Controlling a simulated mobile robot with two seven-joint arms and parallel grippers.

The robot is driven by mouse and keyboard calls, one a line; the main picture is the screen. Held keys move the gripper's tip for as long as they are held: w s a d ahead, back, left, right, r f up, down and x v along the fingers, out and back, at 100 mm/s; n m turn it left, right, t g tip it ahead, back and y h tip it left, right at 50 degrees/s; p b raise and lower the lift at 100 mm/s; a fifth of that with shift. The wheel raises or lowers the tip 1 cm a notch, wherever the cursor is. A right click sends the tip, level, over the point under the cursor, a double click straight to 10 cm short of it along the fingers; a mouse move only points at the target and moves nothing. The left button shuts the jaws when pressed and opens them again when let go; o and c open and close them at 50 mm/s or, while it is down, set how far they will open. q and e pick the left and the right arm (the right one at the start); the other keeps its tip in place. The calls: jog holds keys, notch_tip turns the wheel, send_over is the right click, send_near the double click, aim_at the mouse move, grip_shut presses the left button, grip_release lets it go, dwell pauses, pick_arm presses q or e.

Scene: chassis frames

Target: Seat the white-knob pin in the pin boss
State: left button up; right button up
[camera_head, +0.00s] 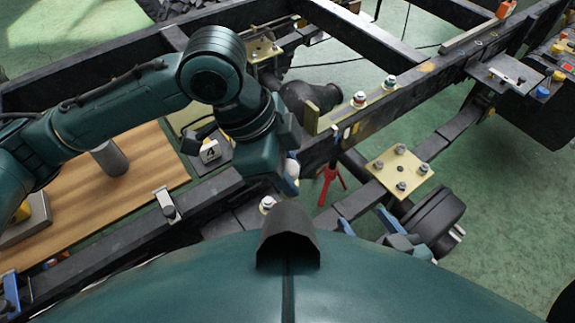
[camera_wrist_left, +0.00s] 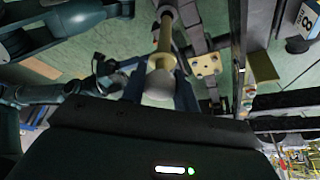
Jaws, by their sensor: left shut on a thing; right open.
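My left gripper (camera_head: 288,180) is low over the dark frame rail, left of the middle of the head view. In the left wrist view its blue fingers (camera_wrist_left: 160,92) are shut on the white-knob pin (camera_wrist_left: 158,84). The pin's brass shank (camera_wrist_left: 165,38) points away from the gripper. In the head view only a little of the white knob (camera_head: 292,167) shows beside the fingers. A pale round piece lies at the shank's far end in the wrist view. I cannot tell if they touch, nor pick out the pin boss for certain. My right gripper (camera_head: 367,221) is open and empty.
A yellow plate with several bolts (camera_head: 399,171) lies right of my left gripper. Two capped bolts (camera_head: 360,99) stand on the rail behind it. A red stand (camera_head: 328,182) is below. A wooden table (camera_head: 90,205) with a grey cylinder (camera_head: 109,158) is at left.

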aim_at(288, 202)
pick_arm(q)
jog(key=shift+r+p, duration=0.1)
jog(key=shift+p, duration=0.25)
jog(key=shift+f+p, duration=0.2)
jog(key=shift+p, duration=0.25)
dwell(0.4)
jog(key=shift+f, duration=0.65)
dwell(0.7)
jog(key=shift+f+b, duration=0.7)
jog(key=shift+f, duration=3.15)
dwell(1.0)
jog(key=o, duration=1.2)
